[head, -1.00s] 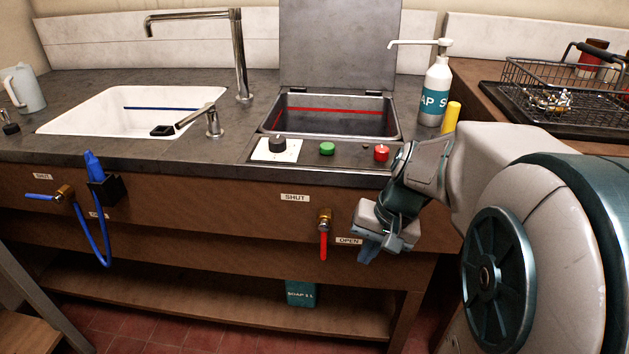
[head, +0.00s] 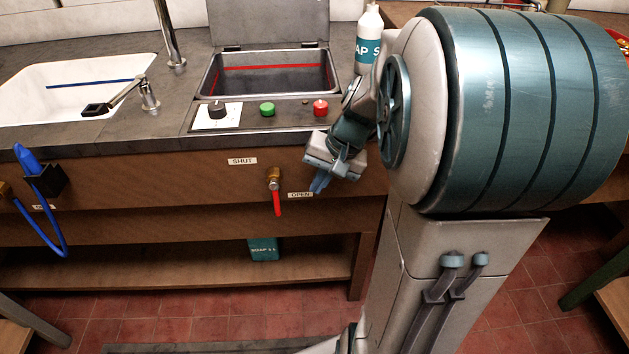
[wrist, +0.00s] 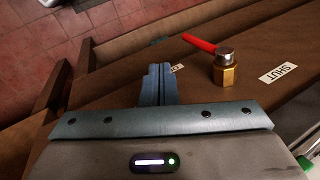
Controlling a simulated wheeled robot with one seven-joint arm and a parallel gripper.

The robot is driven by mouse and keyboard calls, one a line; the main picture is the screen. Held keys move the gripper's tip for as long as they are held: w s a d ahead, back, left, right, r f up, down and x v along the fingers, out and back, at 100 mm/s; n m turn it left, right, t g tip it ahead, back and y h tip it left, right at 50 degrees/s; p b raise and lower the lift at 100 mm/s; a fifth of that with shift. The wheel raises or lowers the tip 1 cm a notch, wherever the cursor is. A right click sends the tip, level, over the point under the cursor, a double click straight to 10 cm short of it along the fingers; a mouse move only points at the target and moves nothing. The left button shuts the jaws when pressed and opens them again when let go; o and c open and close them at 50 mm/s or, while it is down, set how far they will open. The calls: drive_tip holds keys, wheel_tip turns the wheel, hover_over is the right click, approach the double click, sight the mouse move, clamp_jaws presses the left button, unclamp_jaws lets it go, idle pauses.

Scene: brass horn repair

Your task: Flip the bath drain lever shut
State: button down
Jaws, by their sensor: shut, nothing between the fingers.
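The bath drain lever is a red handle (head: 278,203) on a brass valve (head: 274,178), on the wooden front below the bath (head: 268,72). The handle hangs down, just left of the OPEN label (head: 300,195). The SHUT label (head: 242,161) is up and left of the valve. My gripper (head: 320,184) is shut and empty, right of the lever and apart from it. In the wrist view the shut fingers (wrist: 158,82) partly cover the OPEN label (wrist: 177,68); the red handle (wrist: 200,46) and brass valve (wrist: 226,76) are right of them.
Above the lever, the control panel has a black knob (head: 217,109), green button (head: 267,109) and red button (head: 320,107). A blue hose (head: 60,238) hangs at left. A shelf (head: 180,268) runs below. The front around the lever is clear.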

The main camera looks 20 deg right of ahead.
sight(276, 201)
drive_tip(key=w+a+f+b, duration=0.2)
drive_tip(key=w+a+f, duration=0.1)
drive_tip(key=a+f, duration=0.2)
drive_tip(key=shift+x, duration=0.8)
drive_tip(key=shift+f+b, duration=0.1)
drive_tip(key=shift+b, duration=0.25)
